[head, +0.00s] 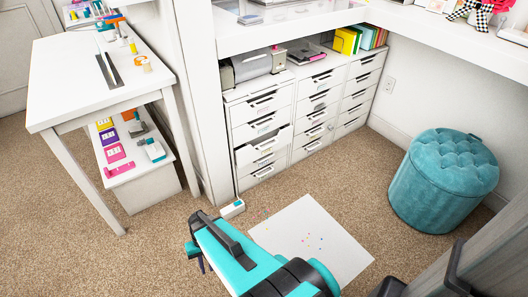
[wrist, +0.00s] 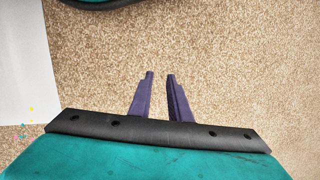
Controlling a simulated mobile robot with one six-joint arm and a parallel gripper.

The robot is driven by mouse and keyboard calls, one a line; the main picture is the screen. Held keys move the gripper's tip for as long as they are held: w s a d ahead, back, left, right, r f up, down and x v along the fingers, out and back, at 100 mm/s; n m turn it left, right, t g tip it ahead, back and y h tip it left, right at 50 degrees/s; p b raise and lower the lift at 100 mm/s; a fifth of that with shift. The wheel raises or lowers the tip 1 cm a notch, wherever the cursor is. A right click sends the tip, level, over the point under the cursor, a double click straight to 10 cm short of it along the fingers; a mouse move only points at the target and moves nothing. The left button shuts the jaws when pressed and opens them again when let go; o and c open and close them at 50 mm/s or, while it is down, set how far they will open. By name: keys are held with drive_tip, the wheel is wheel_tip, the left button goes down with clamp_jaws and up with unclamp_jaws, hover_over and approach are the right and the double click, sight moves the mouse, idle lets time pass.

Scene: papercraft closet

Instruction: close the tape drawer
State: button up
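A white drawer unit (head: 293,118) with three columns of drawers stands under the counter in the head view. In its left column, one drawer in the lower middle (head: 264,149) sticks out from the others, with a dark gap along its top. The drawer labels are too small to read, so I cannot tell which one is marked tape. My gripper shows in the wrist view (wrist: 160,75) with two purple fingers apart and nothing between them. It points down at bare carpet, well in front of the drawers and touching none.
A teal tufted ottoman (head: 444,180) stands at the right. A white speckled sheet (head: 310,240) and a small white box (head: 232,209) lie on the carpet. A white craft table (head: 85,65) with a lower shelf stands at the left. Carpet before the drawers is mostly clear.

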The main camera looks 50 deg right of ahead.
drive_tip(key=s+a+n+g+h, duration=0.2)
drive_tip(key=s+a+n, duration=0.3)
drive_tip(key=s, duration=0.8)
drive_tip(key=a, duration=0.2)
drive_tip(key=shift+a+g+h, duration=0.3)
drive_tip(key=shift+h, duration=0.1)
